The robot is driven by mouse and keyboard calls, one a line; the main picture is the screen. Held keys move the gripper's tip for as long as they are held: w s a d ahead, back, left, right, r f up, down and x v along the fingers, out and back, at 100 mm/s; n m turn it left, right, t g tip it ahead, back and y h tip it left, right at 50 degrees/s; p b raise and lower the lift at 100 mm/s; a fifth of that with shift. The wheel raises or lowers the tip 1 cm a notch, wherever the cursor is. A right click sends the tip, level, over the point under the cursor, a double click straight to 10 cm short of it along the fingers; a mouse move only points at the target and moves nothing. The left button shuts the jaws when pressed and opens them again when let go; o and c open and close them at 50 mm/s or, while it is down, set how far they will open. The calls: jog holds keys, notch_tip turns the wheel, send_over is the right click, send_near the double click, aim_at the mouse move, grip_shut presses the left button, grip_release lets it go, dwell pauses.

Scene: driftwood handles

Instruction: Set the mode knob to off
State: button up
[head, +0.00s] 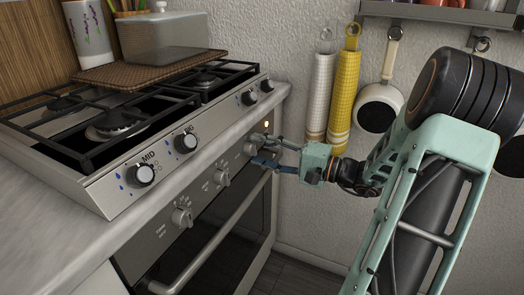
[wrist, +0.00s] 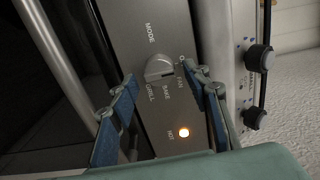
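The mode knob (wrist: 158,68) is a round silver dial with a raised grip bar, on the oven's steel panel. Labels MODE, GRILL, BAKE and FAN stand around it; a small mark near the right fingertip is partly hidden. I cannot tell for certain which label the knob points to. My gripper (wrist: 160,76) is open, with one blue-padded finger on each side of the knob; contact is not clear. In the head view, my gripper (head: 269,152) reaches the panel's right end from the right, and the knob (head: 250,149) shows just left of the fingers.
Two other oven knobs (head: 181,217) (head: 221,177) sit further left, above the oven handle (head: 215,240). The cooktop's black knobs (head: 141,175) are above. Towels (head: 345,100) and a pan (head: 379,106) hang on the wall behind.

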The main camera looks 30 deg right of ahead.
jog(key=v, duration=1.2)
dwell(0.3)
